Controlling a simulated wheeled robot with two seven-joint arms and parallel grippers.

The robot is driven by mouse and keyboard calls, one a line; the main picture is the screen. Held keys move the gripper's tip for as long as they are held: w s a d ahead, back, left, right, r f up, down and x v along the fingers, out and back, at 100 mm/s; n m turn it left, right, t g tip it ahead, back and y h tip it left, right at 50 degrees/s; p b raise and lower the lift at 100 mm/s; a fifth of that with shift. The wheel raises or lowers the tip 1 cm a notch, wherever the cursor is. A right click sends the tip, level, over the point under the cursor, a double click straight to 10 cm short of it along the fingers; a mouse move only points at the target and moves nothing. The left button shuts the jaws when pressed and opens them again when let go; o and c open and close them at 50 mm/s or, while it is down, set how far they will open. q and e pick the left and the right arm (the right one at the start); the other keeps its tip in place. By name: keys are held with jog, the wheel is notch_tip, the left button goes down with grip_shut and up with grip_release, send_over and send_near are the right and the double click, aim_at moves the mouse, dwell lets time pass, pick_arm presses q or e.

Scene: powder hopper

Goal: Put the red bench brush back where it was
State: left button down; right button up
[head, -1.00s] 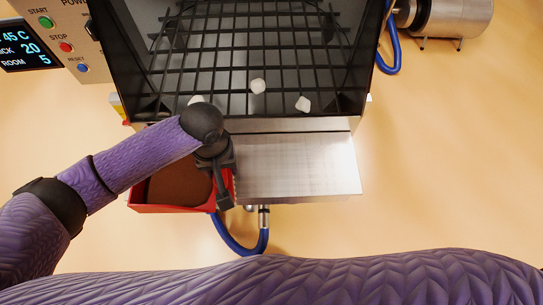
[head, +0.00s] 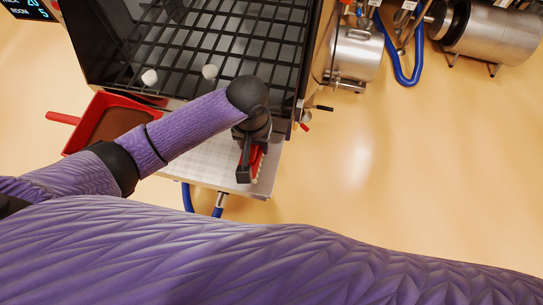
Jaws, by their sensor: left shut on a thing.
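My left gripper (head: 250,167) is shut on the red bench brush (head: 257,163). Only a strip of the brush's red body and some pale bristles show beside the dark fingers; the rest is hidden by the gripper. The gripper and brush are over the right part of the metal shelf (head: 215,175) at the hopper's front. I cannot tell whether the brush touches the shelf. My right gripper is not in view.
A red pan (head: 84,132) with brown powder is at the left, partly behind my arm. Steel cylinders (head: 480,30) and a blue hose (head: 400,72) are at the upper right.

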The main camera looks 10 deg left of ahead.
pick_arm(q)
notch_tip(320, 180, down, 7)
jog(key=b, duration=0.2)
jog(key=shift+a+r+b, duration=0.15)
jog(key=shift+b, duration=0.25)
jog(key=shift+r, duration=0.1)
jog(key=shift+c, duration=0.4)
grip_release()
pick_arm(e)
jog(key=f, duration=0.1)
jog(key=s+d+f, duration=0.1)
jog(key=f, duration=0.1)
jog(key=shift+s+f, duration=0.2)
pick_arm(q)
jog(key=shift+r, duration=0.15)
notch_tip(320, 180, up, 12)
jog(key=p, duration=0.6)
jog(key=shift+f, duration=0.25)
jog(key=shift+r, duration=0.1)
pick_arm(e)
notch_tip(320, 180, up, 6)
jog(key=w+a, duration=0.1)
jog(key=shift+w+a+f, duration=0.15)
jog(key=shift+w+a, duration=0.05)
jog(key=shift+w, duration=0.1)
